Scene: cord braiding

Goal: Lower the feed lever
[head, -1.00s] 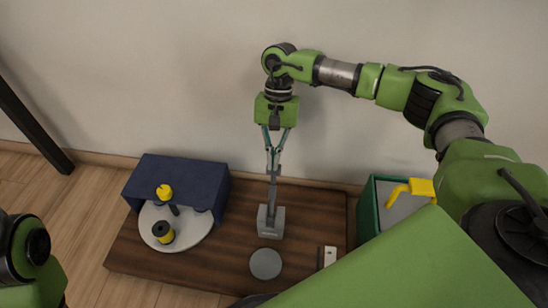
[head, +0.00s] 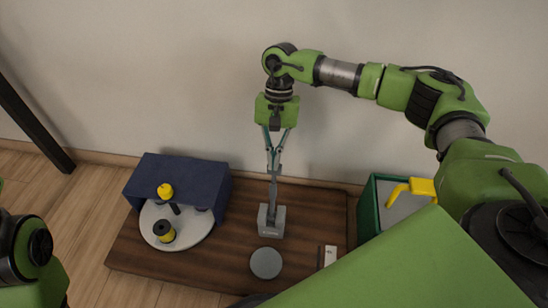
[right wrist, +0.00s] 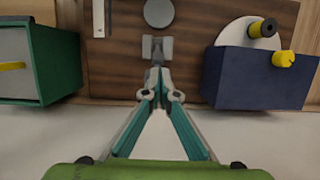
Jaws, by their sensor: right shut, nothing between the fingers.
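The feed lever appears to be the grey bar (head: 273,192) that rises from a grey block base (head: 271,222) on the brown wooden board (head: 315,208). The base also shows in the right wrist view (right wrist: 157,47). My right gripper (head: 274,170) points down at the top of the bar, and its fingers are shut with nothing between them. In the right wrist view the fingertips (right wrist: 160,90) overlap the bar's upper end, so I cannot tell whether they touch it. Part of my left arm shows at the lower left, but its gripper is out of view.
On the board stand a navy housing (head: 180,178) and a pale round disc (head: 187,237) with yellow-and-black spools (head: 164,232). A flat grey disc (head: 266,263) lies in front of the lever base. A green box (head: 369,205) with a yellow handle (head: 421,187) stands at the right. The wall is close behind.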

